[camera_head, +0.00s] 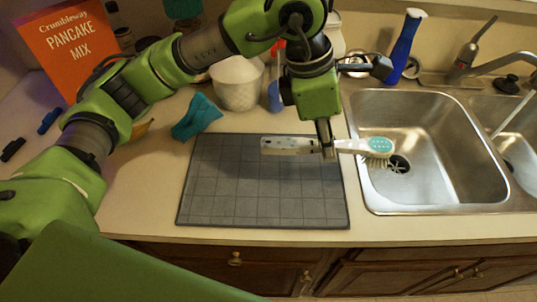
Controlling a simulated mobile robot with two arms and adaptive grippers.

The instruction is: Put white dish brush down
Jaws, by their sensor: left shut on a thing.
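The white dish brush (290,145) has a white handle and a head with a teal patch and pale bristles. My left gripper (327,149) is shut on its handle, near the neck. The brush lies level in the picture, with the handle end over the grey mat (255,208) and the head over the left basin of the sink (470,198). I cannot tell whether the handle touches the mat or hangs above it. My right gripper is not in view.
A teal cloth (197,117), a white textured pot (238,82) and a blue cup (274,97) stand behind the mat. A blue bottle (403,48) and the faucet (490,65) are behind the sink. An orange pancake mix box (68,48) is back left. The mat's front is clear.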

